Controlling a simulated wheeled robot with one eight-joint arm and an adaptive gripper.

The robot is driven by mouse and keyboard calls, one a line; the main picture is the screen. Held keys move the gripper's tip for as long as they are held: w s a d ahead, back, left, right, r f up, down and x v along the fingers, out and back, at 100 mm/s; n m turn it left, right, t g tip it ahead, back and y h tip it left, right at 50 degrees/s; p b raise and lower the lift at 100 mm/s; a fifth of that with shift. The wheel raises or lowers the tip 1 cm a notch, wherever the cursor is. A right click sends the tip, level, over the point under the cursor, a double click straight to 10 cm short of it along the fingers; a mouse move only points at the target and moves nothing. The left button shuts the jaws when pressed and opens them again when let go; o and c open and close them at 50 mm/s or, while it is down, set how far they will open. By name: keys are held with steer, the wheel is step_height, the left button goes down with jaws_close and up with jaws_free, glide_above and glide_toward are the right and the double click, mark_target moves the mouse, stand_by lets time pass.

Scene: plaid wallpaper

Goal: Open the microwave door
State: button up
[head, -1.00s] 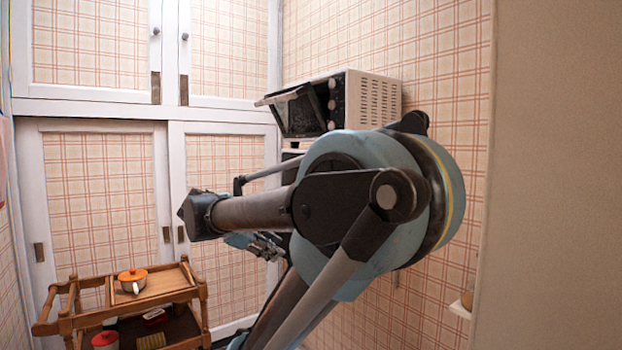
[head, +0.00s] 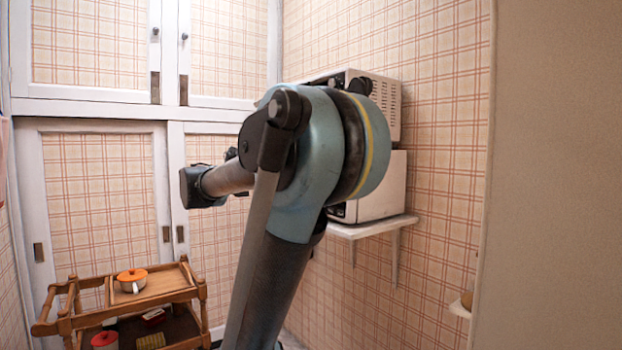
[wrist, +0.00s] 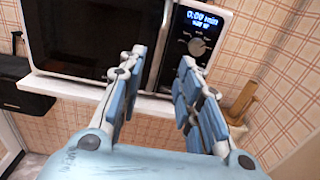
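The microwave is a white box on a wall shelf, partly hidden behind my arm in the head view (head: 385,185). In the wrist view its dark-glass door (wrist: 85,35) fills the upper left and looks shut. A pale upright handle strip (wrist: 158,45) runs along the door's right edge. To its right is a black control panel with a lit display and a knob (wrist: 197,46). My gripper (wrist: 162,72) is open and empty, its two blue fingers apart in front of the microwave, near the handle's lower part. Contact cannot be told. The gripper is hidden in the head view.
A second white appliance (head: 378,105) sits above the microwave, its front hidden by my arm. The white shelf (head: 375,228) juts from the plaid wall. A wooden trolley (head: 165,290) with pots stands lower left. White cupboards (head: 100,110) line the back.

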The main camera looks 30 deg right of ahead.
steer(key=shift+w+d, duration=0.15)
steer(key=shift+d, duration=2.2)
steer(key=shift+w+d, duration=0.2)
steer(key=shift+d, duration=2.1)
steer(key=shift+w+d, duration=0.15)
steer(key=shift+d, duration=2.2)
jaws_close()
